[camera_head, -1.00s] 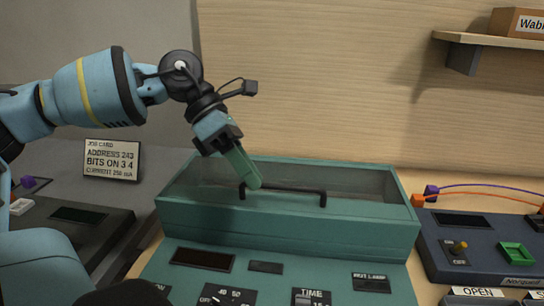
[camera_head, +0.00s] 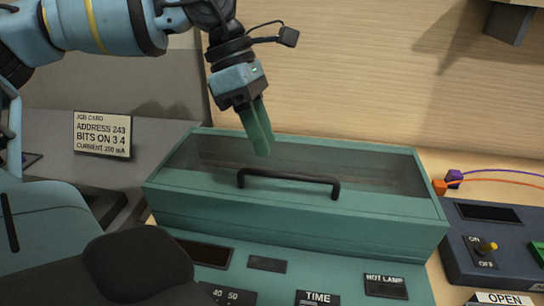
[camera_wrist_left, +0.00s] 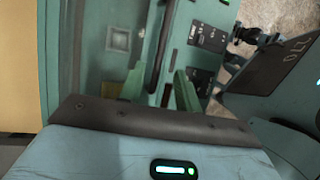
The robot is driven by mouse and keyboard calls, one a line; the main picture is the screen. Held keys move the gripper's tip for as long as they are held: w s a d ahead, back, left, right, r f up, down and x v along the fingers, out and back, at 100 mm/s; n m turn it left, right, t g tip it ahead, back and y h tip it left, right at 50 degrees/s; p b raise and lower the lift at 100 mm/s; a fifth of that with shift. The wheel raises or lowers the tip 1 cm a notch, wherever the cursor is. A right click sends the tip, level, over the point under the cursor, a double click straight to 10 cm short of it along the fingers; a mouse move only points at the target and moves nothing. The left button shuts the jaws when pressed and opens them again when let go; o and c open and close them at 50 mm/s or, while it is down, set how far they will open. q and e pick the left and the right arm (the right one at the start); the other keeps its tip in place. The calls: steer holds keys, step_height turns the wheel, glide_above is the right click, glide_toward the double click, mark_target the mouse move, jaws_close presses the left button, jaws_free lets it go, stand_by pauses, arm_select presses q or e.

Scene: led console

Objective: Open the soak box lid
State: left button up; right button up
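The soak box (camera_head: 300,215) is a long green case with a clear lid (camera_head: 350,165), which lies shut on top. A black bar handle (camera_head: 290,177) runs along the lid's front. My left gripper (camera_head: 262,150) points down over the lid, its green fingers just behind and above the left half of the handle in the head view. In the left wrist view the left gripper (camera_wrist_left: 162,90) has its two fingers apart, and the dark handle bar (camera_wrist_left: 161,45) shows between their directions. Contact with the handle cannot be told. My right gripper is not in view.
A job card (camera_head: 102,134) stands at the left. A dark blue console (camera_head: 490,240) with a toggle and cables is at the right. Labelled panels, including HOT LAMP (camera_head: 385,286), lie in front of the box. A wooden wall stands behind it.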

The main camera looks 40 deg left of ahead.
mark_target(277, 172)
arm_select(q)
steer(key=shift+x, duration=2.45)
jaws_close()
